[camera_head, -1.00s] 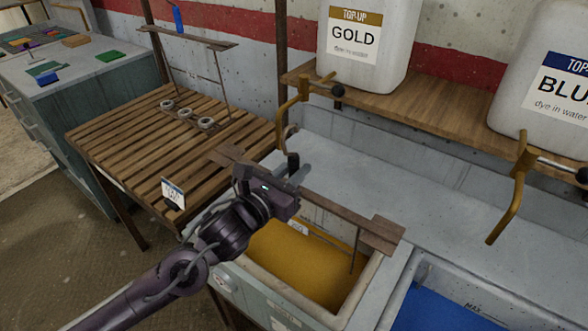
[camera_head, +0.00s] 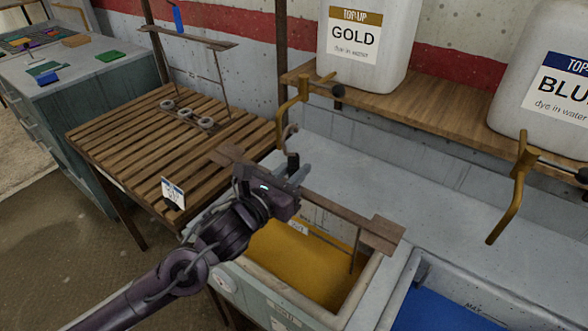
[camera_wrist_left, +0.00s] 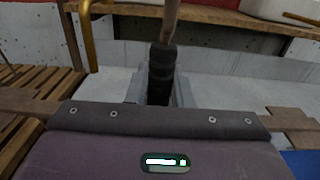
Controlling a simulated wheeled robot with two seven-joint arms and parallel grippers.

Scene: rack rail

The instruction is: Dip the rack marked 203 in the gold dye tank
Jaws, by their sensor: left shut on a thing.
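A rack (camera_head: 350,216) with a flat wooden top bar hangs over the gold dye tank (camera_head: 345,308). A thin rod of it reaches down to the gold dye (camera_head: 300,262); whatever is below the surface is hidden. Its small white tag (camera_head: 298,228) is too small to read. My left gripper (camera_head: 300,178) is shut on the rack's dark upright grip, below a hook. The grip (camera_wrist_left: 160,75) stands upright between the fingers in the left wrist view. I cannot tell whether the bar's ends touch the tank rim. My right gripper is not in view.
A second rack (camera_head: 190,38) with a blue grip stands on the slatted bench (camera_head: 110,135) near several rings and a white card (camera_head: 172,192). A blue dye tank (camera_head: 435,308) is at right. Brass taps (camera_head: 515,185) and white jugs (camera_head: 365,45) overhang the back.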

